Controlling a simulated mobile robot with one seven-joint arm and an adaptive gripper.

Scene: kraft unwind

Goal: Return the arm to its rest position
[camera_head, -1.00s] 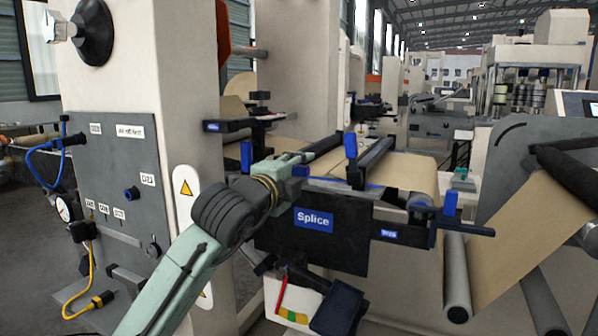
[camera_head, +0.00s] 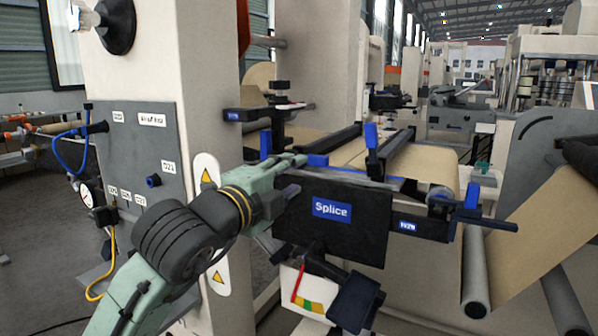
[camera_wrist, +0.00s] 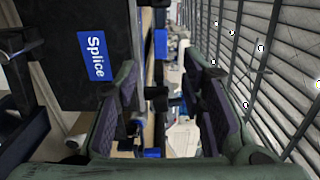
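My arm (camera_head: 180,240), pale green with dark joints, reaches up from the bottom left in the head view. Its end lies beside the splice table with the blue "Splice" label (camera_head: 331,209). In the wrist view my gripper (camera_wrist: 165,85) has its two purple-padded fingers wide apart, with nothing seen held between them. In the head view the fingers are small and hard to make out. The black "Splice" panel (camera_wrist: 62,25) stands left of the fingers in the wrist view.
A grey control panel (camera_head: 140,185) with gauge, blue hose and yellow cable is on the left. Blue-handled clamps (camera_head: 372,137) rise from the splice table. Brown kraft web (camera_head: 530,220) and a grey roller (camera_head: 475,272) are at right. Open floor (camera_head: 35,235) shows at far left.

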